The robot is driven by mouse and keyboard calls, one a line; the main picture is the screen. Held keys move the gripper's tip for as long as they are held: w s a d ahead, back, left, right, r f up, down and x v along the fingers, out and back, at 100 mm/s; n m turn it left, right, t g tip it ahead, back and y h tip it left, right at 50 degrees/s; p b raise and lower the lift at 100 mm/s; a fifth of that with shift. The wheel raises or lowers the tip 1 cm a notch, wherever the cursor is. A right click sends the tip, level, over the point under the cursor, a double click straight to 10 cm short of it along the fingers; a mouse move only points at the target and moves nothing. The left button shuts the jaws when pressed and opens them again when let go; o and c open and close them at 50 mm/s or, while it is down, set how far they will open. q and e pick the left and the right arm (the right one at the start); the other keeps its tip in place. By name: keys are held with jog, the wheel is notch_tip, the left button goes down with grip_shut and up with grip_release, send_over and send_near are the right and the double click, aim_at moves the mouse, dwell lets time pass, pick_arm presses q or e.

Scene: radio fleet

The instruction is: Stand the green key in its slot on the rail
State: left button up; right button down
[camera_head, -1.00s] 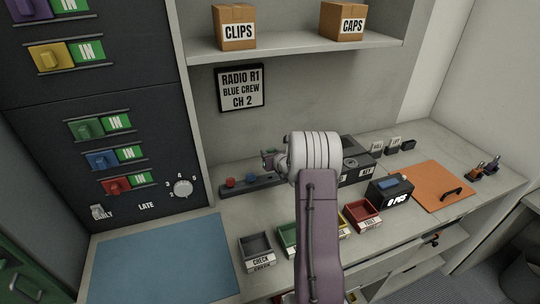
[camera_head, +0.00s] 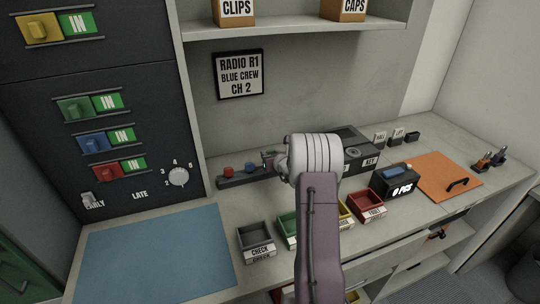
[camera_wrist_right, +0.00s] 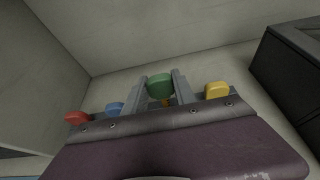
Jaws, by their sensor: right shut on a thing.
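My right gripper (camera_head: 268,160) is at the rail (camera_head: 236,182) on the counter by the back wall. In the right wrist view, the right gripper (camera_wrist_right: 160,82) is shut on the green key (camera_wrist_right: 159,86), whose rounded head shows between the fingers. The red key (camera_wrist_right: 77,118) and blue key (camera_wrist_right: 115,108) stand to its left, and the yellow key (camera_wrist_right: 217,90) to its right. In the head view my right arm hides part of the rail. I cannot tell whether the green key's foot is in its slot. My left gripper is out of view.
A dark box (camera_head: 358,150) stands close right of my right gripper. Small trays, including a grey one (camera_head: 256,242) and a red one (camera_head: 367,206), line the counter front. A blue mat (camera_head: 155,250) lies left, an orange board (camera_head: 448,181) right. A shelf (camera_head: 290,32) hangs above.

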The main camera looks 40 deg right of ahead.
jog(key=shift+b, duration=0.45)
dwell(0.6)
jog(key=shift+b, duration=0.45)
dwell(0.3)
jog(key=shift+b, duration=0.4)
jog(key=shift+f+b, duration=1.85)
jog(key=shift+b, duration=0.5)
jog(key=c, duration=0.9)
grip_release()
jog(key=shift+c, duration=0.2)
